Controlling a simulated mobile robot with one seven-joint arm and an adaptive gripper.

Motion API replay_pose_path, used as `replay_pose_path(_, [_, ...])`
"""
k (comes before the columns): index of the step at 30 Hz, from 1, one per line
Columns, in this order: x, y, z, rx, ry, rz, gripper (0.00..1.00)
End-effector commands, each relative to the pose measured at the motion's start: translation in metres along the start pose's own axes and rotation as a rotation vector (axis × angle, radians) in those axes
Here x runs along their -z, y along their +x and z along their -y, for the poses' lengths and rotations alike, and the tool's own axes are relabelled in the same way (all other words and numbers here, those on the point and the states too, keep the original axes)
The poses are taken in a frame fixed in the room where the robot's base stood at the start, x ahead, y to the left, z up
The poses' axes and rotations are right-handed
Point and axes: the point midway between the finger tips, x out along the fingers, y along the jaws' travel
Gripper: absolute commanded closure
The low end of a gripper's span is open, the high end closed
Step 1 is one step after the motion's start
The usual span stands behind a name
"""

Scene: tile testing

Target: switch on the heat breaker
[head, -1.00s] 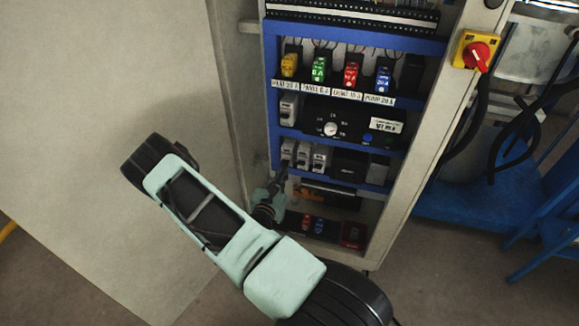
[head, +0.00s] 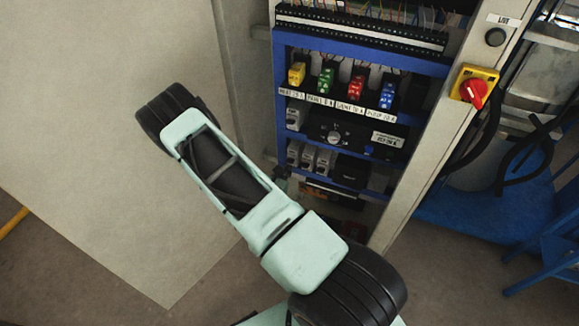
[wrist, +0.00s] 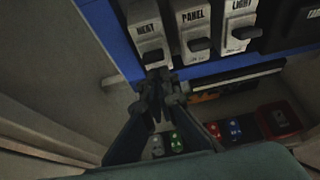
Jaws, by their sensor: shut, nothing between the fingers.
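The heat breaker (wrist: 146,27) is a grey switch labelled HEAT, at the left end of a row of three in the wrist view. Its dark lever sits low on its face, just above my fingertips. My gripper (wrist: 157,82) is shut and empty, its tips just below that lever; I cannot tell whether they touch it. The panel breaker (wrist: 194,27) and light breaker (wrist: 239,20) stand to its right, with dark levers. In the head view the heat breaker (head: 293,152) is small, and my arm hides most of the gripper.
The breakers sit in a blue-framed rack (head: 282,110) inside an open cabinet. Yellow, green, red and blue plugs hang above. A black unit with a dial (head: 334,138) is between. The cabinet's left wall is close to my arm. A red rotary switch (head: 474,93) is at right.

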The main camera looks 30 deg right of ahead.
Motion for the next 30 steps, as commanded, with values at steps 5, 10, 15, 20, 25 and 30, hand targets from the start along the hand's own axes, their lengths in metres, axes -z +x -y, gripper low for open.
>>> replay_pose_path(5, [0.003,0.001,0.001,0.000,-0.002,0.003,1.00])
replay_pose_path(10, [-0.002,-0.001,0.001,0.001,-0.002,0.004,1.00])
replay_pose_path(15, [-0.010,-0.005,0.001,0.001,-0.001,0.004,1.00])
replay_pose_path(20, [-0.013,-0.006,0.001,0.001,-0.002,0.005,1.00])
replay_pose_path(25, [-0.014,-0.006,0.001,0.001,-0.001,0.007,1.00])
replay_pose_path(30, [-0.013,-0.005,0.000,0.001,0.000,0.009,1.00])
